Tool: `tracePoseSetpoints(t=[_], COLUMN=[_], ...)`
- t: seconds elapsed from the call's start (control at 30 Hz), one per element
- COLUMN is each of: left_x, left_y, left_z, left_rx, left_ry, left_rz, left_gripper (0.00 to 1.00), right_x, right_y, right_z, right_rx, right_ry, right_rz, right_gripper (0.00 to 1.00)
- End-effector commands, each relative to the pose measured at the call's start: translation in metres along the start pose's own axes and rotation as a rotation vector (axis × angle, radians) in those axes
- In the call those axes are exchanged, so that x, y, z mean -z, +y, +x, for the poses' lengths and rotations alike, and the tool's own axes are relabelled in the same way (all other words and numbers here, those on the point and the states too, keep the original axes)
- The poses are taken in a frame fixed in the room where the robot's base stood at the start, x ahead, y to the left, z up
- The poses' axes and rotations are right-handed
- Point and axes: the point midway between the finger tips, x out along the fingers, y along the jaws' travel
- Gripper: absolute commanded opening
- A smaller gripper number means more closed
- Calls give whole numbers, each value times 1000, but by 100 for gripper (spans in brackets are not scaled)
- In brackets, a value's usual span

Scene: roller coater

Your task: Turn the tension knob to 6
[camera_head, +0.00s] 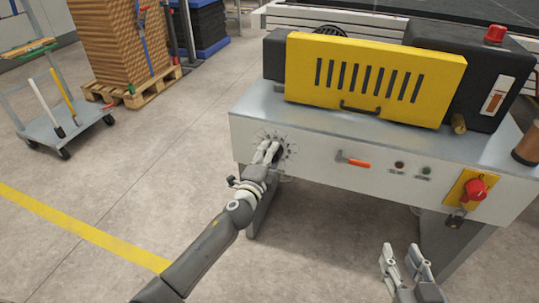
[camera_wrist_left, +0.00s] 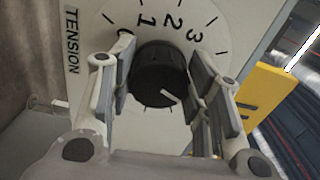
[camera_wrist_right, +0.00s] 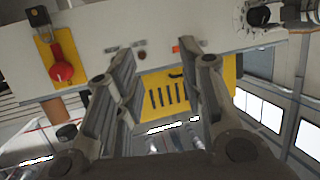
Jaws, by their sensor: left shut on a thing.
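The tension knob (camera_wrist_left: 158,72) is a round black knob on a white dial (camera_wrist_left: 205,32) with black numbers. The figures 1, 2 and 3 show in the left wrist view, with the 0 partly hidden by a finger. The knob's white mark (camera_wrist_left: 170,97) points to the lower right of that view, to a part of the dial hidden by my gripper. My left gripper (camera_head: 268,150) is shut on the knob, one finger on each side; it mostly covers the knob in the head view. My right gripper (camera_head: 403,254) is open and empty, in front of the machine.
The machine's front panel (camera_head: 320,160) also carries an orange-red lever (camera_head: 355,162), small buttons (camera_head: 400,165) and a red switch (camera_head: 475,189) on a yellow plate. A yellow slotted guard (camera_head: 370,75) stands above. A cart (camera_head: 60,110) stands at left; the floor between is clear.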

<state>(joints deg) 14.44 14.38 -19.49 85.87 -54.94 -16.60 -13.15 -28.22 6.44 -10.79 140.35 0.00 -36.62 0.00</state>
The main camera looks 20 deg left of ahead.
Motion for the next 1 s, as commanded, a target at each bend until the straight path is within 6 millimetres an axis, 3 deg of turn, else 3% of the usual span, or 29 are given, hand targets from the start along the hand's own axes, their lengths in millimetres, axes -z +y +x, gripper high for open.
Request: tracePoseSetpoints(t=[0.33,0.87,0.9,1.0], left_x=[1,1,1,1], left_y=[0,1,1,1], left_z=[0,0,0,0], left_rx=[-2,-2,-2,-2], left_ry=[1,2,2,2], left_rz=[134,154,154,153], left_gripper=[21,21,49,62], right_x=[-15,-18,-18,-18], right_y=[2,2,2,2], right_z=[-3,-4,-4,-4], right_rx=[-5,-5,-5,-5], right_ry=[-81,-96,-96,-95], right_rz=[0,0,0,0], right_gripper=[37,37,37,37])
